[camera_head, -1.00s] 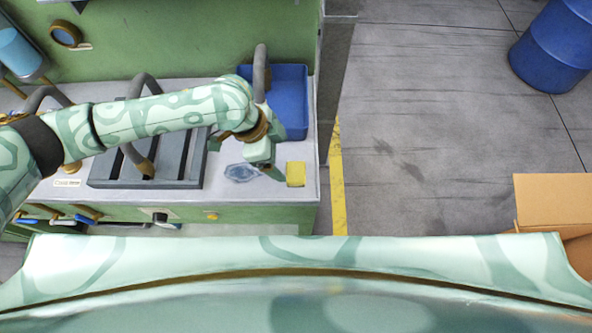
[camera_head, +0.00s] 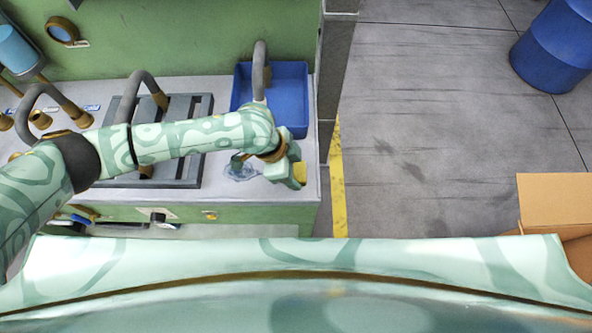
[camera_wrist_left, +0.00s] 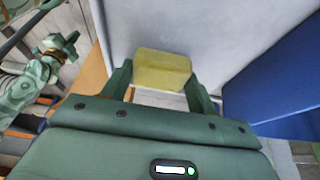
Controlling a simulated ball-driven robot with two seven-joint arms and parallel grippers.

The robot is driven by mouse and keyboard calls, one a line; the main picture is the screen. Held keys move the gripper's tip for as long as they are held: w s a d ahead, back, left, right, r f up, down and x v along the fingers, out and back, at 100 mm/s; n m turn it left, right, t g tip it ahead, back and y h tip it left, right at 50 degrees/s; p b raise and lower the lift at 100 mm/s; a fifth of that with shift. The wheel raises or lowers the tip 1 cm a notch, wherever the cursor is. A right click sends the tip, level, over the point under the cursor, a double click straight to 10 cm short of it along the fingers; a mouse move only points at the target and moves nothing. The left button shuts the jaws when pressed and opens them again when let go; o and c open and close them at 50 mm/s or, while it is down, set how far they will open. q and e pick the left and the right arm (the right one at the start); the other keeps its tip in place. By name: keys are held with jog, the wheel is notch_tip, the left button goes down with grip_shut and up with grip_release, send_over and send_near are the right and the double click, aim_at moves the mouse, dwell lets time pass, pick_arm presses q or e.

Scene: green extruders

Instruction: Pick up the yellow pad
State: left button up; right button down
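The yellow pad (camera_head: 300,173) lies on the grey worktop near its front right corner, partly hidden by my left gripper (camera_head: 291,180) in the head view. In the left wrist view the pad (camera_wrist_left: 162,68) shows as a yellow block at the tips of the two dark green fingers. The left gripper (camera_wrist_left: 161,82) is open, with one finger on each side of the pad. I cannot tell whether either finger touches it. A pale green patterned part, apparently my right gripper (camera_wrist_left: 60,44), shows small at the left of the wrist view; its fingers are unclear.
A blue bin (camera_head: 287,92) stands behind the pad on the worktop. A grey slatted plate (camera_head: 192,168) with curved handles lies to the left. A dark post (camera_head: 334,75) rises by the worktop's right edge. Open floor, a cardboard box (camera_head: 552,200) and blue barrel (camera_head: 556,48) are further right.

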aim_at(301, 172)
pick_arm(q)
jog(key=shift+c, duration=0.6)
jog(key=shift+r, duration=0.25)
jog(key=r, duration=0.2)
jog(key=r+p, duration=0.1)
jog(key=shift+s+a+r, duration=0.15)
jog(key=shift+s+r, duration=0.1)
jog(key=shift+r, duration=0.1)
jog(key=s+a+r+p, duration=0.1)
jog(key=s+r, duration=0.2)
jog(key=s, duration=0.1)
jog(key=s+a+r+p, duration=0.1)
jog(key=s+a+r, duration=0.1)
jog(key=s+r, duration=0.1)
jog(key=s+a+r+p, duration=0.1)
jog(key=s+a+r, duration=0.1)
jog(key=s, duration=0.3)
jog(key=shift+s+a+r, duration=0.15)
jog(key=shift+a+r, duration=0.1)
jog(key=shift+r, duration=0.2)
